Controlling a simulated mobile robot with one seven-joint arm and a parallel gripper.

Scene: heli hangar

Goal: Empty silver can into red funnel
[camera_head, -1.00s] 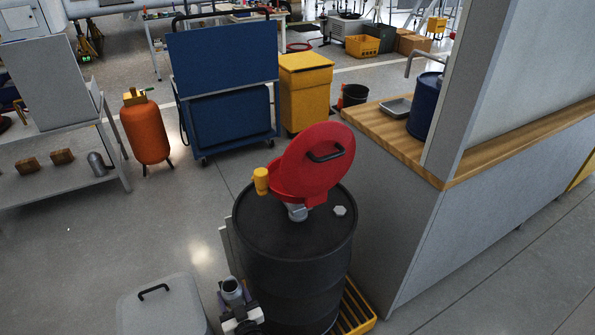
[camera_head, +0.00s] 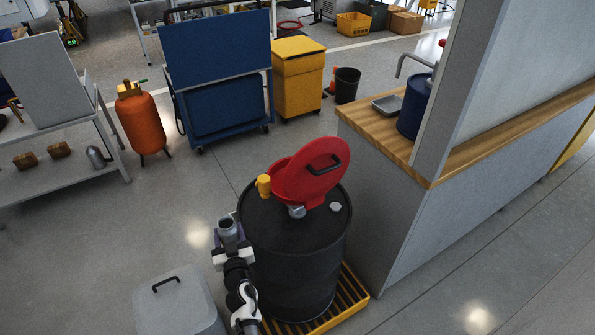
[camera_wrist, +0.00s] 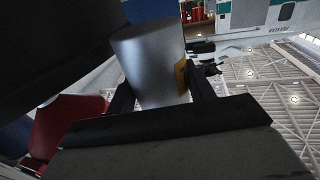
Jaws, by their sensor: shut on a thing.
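The silver can (camera_wrist: 150,62) is between the fingers of my gripper (camera_wrist: 158,98) in the wrist view, with a yellow patch on its side. In the head view my gripper (camera_head: 229,240) holds the can (camera_head: 227,228) roughly upright, its open top facing up, just left of the black drum's upper rim. The red funnel (camera_head: 285,178) sits on the drum top with its red lid (camera_head: 318,172) raised and tilted, a black handle on it. A yellow piece (camera_head: 264,186) stands at the funnel's left edge. The can is left of and lower than the funnel, apart from it. Its contents are not visible.
The black drum (camera_head: 295,245) stands on a yellow slatted pallet (camera_head: 345,298). A grey lidded bin (camera_head: 175,300) is at front left. A grey counter (camera_head: 385,200) with a wooden top rises right of the drum. Open floor lies behind the drum.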

